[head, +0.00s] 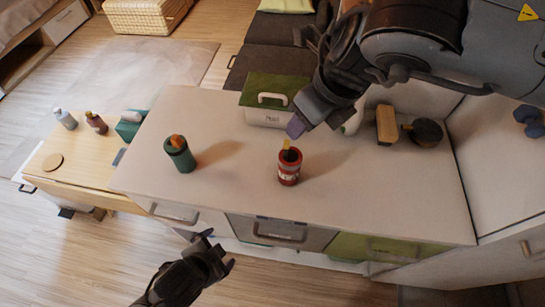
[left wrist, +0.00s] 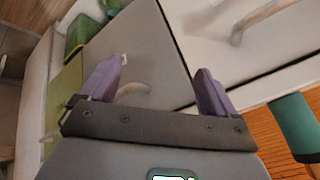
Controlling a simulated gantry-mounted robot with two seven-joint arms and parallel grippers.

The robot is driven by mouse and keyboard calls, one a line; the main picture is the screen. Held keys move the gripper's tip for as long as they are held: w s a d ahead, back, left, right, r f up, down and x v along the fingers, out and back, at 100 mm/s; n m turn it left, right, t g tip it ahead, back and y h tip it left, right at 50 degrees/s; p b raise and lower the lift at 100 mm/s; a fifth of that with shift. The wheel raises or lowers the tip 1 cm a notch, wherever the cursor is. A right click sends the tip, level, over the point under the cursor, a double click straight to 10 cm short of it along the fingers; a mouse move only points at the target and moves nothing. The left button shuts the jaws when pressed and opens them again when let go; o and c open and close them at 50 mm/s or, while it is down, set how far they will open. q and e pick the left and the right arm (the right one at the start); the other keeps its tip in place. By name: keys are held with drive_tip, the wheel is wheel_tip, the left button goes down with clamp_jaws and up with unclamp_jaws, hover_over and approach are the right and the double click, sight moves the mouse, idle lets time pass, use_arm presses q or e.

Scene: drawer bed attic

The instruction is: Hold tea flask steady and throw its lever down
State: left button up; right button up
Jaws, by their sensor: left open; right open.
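Two flask-like containers stand upright on the white counter (head: 225,120): a dark green one (head: 181,158) with an orange top piece, and a red one (head: 289,170) with a dark top and a small yellow piece sticking up. I cannot tell which is the tea flask. My right gripper (head: 304,123) is open, above the counter behind the red container and apart from it. One purple fingertip shows clearly. My left gripper (head: 220,250) is open and empty in front of the counter, below its top. Its two purple fingers also show in the left wrist view (left wrist: 158,80), facing drawer fronts.
A wooden block (head: 387,125) and a dark round object (head: 427,132) lie to the right. Drawers with handles (head: 280,232) line the counter front. Bottles (head: 96,122) stand on the lower wooden surface at left.

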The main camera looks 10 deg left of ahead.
use_arm(q)
drive_tip(key=w+d+r+m+t+h, duration=0.1)
drive_tip(key=d+r+m+h, duration=0.4)
drive_tip(key=d+m, duration=0.7)
drive_tip(key=w+d+r+m+h, duration=0.1)
drive_tip(key=d+r+m+h, duration=0.35)
drive_tip(key=m, duration=1.25)
wheel_tip(320, 180, up, 8)
drive_tip(key=m+t+h, duration=0.3)
drive_tip(key=m+t, duration=0.2)
drive_tip(key=m, duration=0.1)
hover_over(280, 174)
drive_tip(key=v, duration=0.3)
drive_tip(key=shift+s+f, duration=0.1)
drive_tip(key=shift+f, duration=0.4)
wheel_tip(280, 174, down, 7)
drive_tip(key=shift+r, duration=0.1)
drive_tip(key=shift+x, duration=3.8)
